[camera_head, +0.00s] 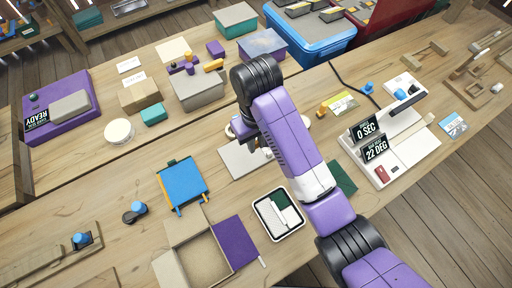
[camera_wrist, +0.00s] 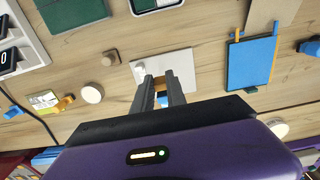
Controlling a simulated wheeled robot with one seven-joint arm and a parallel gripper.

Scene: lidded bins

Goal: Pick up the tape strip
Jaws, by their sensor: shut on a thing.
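My gripper (camera_wrist: 161,80) shows in the wrist view with its two grey fingers close together above a light grey pad (camera_wrist: 182,66). It is shut on a small tan-orange piece, which I take to be the tape strip (camera_wrist: 160,86); a bit of blue shows just behind it, between the fingers. I cannot tell whether the piece touches the pad. A small white thing (camera_wrist: 140,68) sits at the pad's edge. In the head view my arm hides most of the gripper and the piece; the pad (camera_head: 238,160) shows to the left of the arm.
A blue folder-like board (camera_head: 183,183) with orange strips lies to the left. A white tray (camera_head: 279,215) and an open cardboard box (camera_head: 193,256) are at the front. A white station with displays (camera_head: 396,160) stands to the right. Lidded bins (camera_head: 236,20) stand at the back.

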